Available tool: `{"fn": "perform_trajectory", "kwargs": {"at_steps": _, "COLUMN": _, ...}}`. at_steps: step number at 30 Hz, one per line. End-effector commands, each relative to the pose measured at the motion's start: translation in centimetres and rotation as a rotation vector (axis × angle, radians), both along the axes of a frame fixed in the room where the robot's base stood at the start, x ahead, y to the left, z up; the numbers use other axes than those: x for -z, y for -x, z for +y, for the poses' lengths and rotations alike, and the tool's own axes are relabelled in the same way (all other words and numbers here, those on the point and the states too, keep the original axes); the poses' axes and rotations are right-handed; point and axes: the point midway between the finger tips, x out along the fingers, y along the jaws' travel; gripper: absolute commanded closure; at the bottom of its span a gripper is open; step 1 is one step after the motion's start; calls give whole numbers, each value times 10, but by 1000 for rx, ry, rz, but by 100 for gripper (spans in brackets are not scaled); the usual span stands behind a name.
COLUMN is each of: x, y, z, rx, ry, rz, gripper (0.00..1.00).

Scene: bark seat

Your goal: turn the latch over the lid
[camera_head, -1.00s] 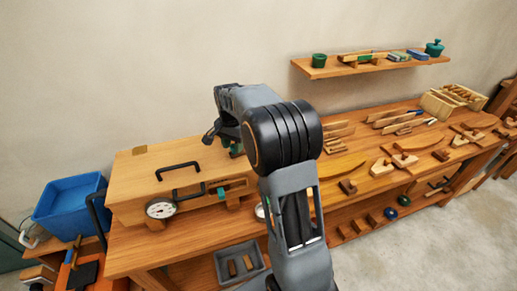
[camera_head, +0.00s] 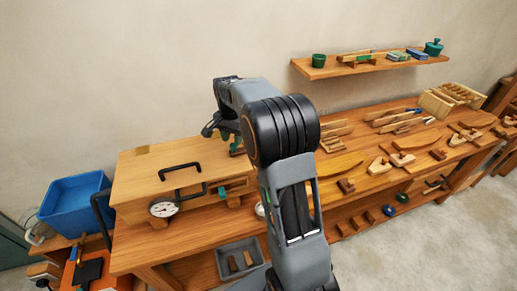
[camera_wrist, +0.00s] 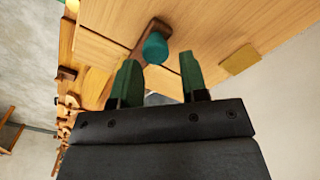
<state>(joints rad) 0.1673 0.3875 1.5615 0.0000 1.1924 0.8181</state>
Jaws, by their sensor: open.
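The wooden box with a pale lid (camera_head: 160,165) and a black handle (camera_head: 180,170) stands at the left end of the bench. In the wrist view, a brown wooden latch (camera_wrist: 150,30) with a teal knob (camera_wrist: 155,48) lies at the edge of the lid (camera_wrist: 205,25). My gripper (camera_wrist: 158,60) is open, with its two green fingers on either side of the knob's line and the knob just beyond the tips. I cannot tell whether they touch. In the head view, my gripper (camera_head: 232,140) is over the box's right end, where my arm hides the latch.
A round dial (camera_head: 163,208) sits at the box's front. A blue bin (camera_head: 72,205) stands to the left. Tools and wooden pieces cover the bench (camera_head: 200,235) to the right. A wall shelf (camera_head: 330,68) hangs above. A grey tray (camera_head: 238,262) sits below.

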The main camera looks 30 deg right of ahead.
Motion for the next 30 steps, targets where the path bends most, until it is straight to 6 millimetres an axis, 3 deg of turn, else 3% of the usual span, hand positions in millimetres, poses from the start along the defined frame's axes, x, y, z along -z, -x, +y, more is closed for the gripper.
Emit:
{"fn": "perform_trajectory", "kwargs": {"at_steps": 15, "x": -52, "y": 0, "z": 0, "rx": 0, "ry": 0, "rz": -1, "gripper": 60}}
{"fn": "perform_trajectory", "kwargs": {"at_steps": 30, "x": -61, "y": 0, "z": 0, "rx": 0, "ry": 0, "rz": 0, "gripper": 60}}
